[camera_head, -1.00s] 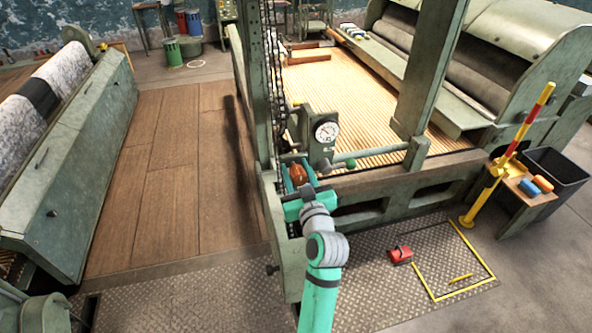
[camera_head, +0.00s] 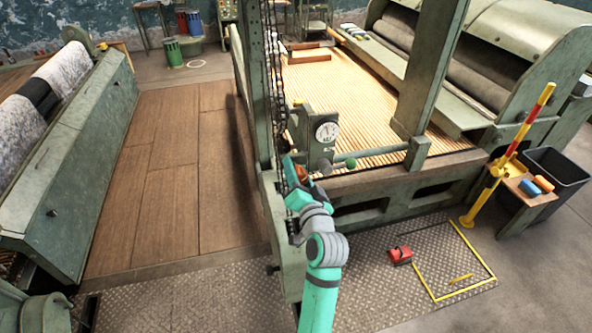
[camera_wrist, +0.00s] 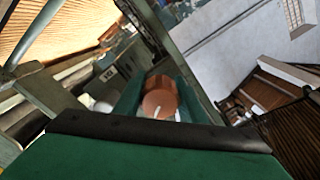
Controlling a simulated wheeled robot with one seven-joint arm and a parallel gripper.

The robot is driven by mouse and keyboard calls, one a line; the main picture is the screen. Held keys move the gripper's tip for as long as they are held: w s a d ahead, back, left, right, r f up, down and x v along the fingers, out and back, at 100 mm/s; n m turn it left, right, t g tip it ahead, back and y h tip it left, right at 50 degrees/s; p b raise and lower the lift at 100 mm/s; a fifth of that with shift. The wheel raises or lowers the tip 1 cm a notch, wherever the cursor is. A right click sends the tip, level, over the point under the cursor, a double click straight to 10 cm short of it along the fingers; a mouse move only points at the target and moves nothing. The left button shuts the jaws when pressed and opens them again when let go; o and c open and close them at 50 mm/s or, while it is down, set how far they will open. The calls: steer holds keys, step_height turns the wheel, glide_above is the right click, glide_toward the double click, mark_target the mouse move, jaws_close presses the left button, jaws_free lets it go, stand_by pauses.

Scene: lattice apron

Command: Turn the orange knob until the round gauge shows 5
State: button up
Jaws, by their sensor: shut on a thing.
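The orange knob (camera_wrist: 160,98) sits between the two green fingers of my gripper (camera_wrist: 158,88) in the wrist view, and a pale mark shows on its face. My gripper is shut on it. In the head view my gripper (camera_head: 298,172) covers most of the knob, with only a bit of orange showing beside the fingers. The round gauge (camera_head: 326,131) has a white dial with a dark needle and is mounted just above and right of the knob. The needle looks close to upright, but the numbers are too small to read.
A tall green post (camera_head: 258,90) stands close on the left. A red pedal-like block (camera_head: 400,255) lies on the floor plate. The wooden floor at left is clear.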

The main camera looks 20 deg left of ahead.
steer(key=m, duration=0.5)
steer(key=shift+m, duration=0.3)
steer(key=m, duration=0.5)
steer(key=shift+m, duration=0.4)
steer(key=shift+f, duration=0.1)
steer(key=o, duration=0.8)
steer(key=v, duration=1.1)
steer(key=shift+w, duration=0.1)
